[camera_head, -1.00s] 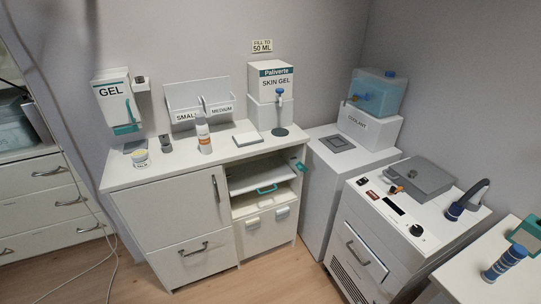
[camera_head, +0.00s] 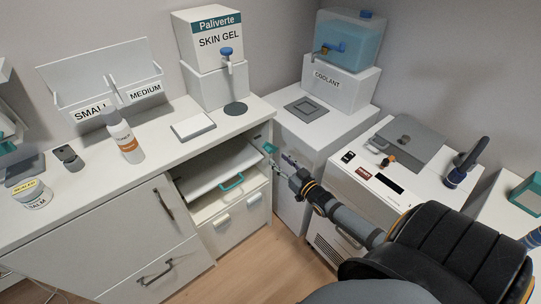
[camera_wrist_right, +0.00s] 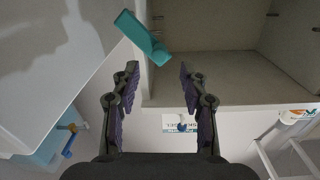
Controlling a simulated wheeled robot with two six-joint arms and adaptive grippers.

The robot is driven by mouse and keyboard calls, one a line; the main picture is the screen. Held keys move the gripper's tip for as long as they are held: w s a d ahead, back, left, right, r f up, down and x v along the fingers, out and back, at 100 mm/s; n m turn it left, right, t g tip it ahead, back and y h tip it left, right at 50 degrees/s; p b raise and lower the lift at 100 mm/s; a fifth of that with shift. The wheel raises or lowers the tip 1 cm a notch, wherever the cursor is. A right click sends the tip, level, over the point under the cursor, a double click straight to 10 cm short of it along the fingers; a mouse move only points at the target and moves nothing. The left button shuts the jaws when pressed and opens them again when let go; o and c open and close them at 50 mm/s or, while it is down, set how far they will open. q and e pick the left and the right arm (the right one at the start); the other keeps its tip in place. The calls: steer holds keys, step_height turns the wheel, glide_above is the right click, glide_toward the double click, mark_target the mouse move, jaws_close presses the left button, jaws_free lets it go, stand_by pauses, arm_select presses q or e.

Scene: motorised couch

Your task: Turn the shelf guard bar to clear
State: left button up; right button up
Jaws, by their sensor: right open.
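The shelf guard bar looks to be the short teal bar (camera_head: 268,148) at the right edge of the cabinet's open shelf bay. In the right wrist view the teal bar (camera_wrist_right: 143,38) lies slanted against the cabinet edge, just beyond my fingertips and slightly left of centre. My right gripper (camera_head: 275,163) is close to the bar, in front of the cabinet's right edge. In the wrist view the right gripper (camera_wrist_right: 158,72) is open, with nothing between its fingers. The pull-out shelf (camera_head: 217,168) has a teal handle (camera_head: 232,182). My left gripper is not in view.
The cabinet top holds a bottle (camera_head: 124,138), a jar (camera_head: 33,194) and a skin gel dispenser (camera_head: 212,60). A coolant tank (camera_head: 350,42) stands on a unit at the back right. A console with a lidded top (camera_head: 403,140) stands right of my gripper.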

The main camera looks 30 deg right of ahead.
mark_target(271, 152)
steer(key=w+b, duration=0.2)
steer(key=w, duration=0.3)
steer(key=shift+w+a+f, duration=0.1)
steer(key=shift+w, duration=0.15)
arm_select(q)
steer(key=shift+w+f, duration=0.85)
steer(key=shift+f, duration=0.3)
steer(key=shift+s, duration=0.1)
arm_select(e)
steer(key=shift+c, duration=0.5)
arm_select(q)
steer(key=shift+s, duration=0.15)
arm_select(e)
jaws_close()
